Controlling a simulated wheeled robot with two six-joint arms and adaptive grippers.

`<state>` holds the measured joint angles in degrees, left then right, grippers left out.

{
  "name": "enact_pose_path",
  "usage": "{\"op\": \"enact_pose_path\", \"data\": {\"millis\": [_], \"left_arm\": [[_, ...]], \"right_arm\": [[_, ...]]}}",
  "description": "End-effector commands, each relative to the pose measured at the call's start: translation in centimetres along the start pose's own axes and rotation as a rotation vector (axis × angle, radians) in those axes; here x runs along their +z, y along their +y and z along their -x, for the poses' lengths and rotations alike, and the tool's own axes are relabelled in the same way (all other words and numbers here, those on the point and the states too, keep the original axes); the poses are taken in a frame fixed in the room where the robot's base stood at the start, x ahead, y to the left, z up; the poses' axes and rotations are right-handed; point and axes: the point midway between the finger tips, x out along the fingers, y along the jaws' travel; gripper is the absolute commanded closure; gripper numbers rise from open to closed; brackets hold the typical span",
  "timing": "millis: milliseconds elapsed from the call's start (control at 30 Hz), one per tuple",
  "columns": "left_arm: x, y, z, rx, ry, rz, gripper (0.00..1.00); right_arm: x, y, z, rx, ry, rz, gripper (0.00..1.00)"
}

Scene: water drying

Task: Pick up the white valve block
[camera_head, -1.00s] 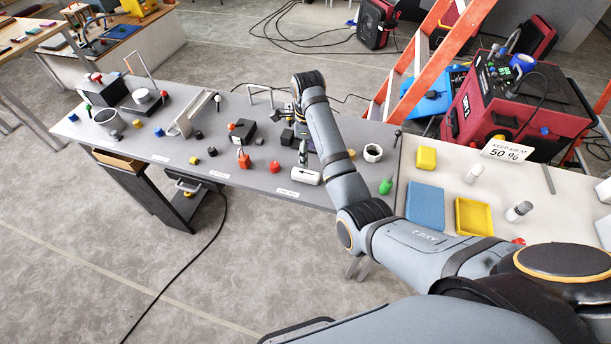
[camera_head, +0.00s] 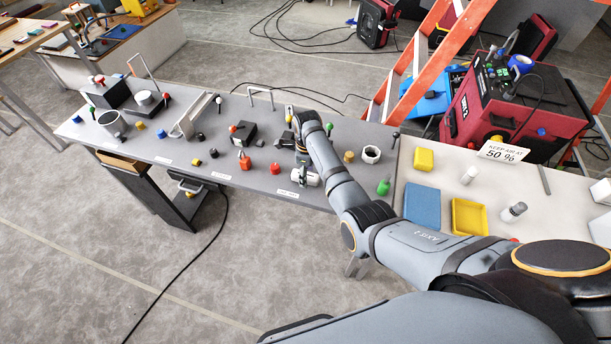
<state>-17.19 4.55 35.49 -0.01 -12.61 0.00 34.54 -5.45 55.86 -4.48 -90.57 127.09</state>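The white valve block (camera_head: 314,179) lies near the front edge of the grey table, left of the table's right end. Its arrow marking, seen earlier, is now covered. My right arm comes in from the right, and its gripper (camera_head: 303,174) is down at the block, its fingers overlapping the block's left and middle part. The gripper is small and partly hidden by my arm, so I cannot tell whether its fingers are open or closed on the block. My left gripper is not in view.
The table's front edge is close.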

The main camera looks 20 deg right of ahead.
Motion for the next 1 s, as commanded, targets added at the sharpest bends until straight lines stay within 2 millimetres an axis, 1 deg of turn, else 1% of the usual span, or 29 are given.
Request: {"op": "enact_pose_path", "data": {"millis": [200, 233, 600, 667, 867, 1000], "left_arm": [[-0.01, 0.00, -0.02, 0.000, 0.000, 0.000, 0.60], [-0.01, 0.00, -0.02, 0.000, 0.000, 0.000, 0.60], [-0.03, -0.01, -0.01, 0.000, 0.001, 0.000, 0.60], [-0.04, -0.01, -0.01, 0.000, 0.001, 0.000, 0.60], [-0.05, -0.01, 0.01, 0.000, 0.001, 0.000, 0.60], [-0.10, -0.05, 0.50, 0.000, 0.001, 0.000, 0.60]], "right_arm": [[0.02, -0.02, -0.26, -0.001, -0.001, 0.000, 0.40], [0.02, -0.02, -0.26, -0.001, -0.001, 0.000, 0.41], [0.02, 0.00, -0.24, -0.001, -0.001, 0.000, 0.91], [0.02, 0.00, -0.24, -0.001, -0.001, 0.000, 0.99], [0.03, -0.01, -0.20, -0.001, -0.001, 0.000, 0.99], [-0.05, -0.11, 0.31, -0.001, -0.001, 0.001, 0.99]]}}
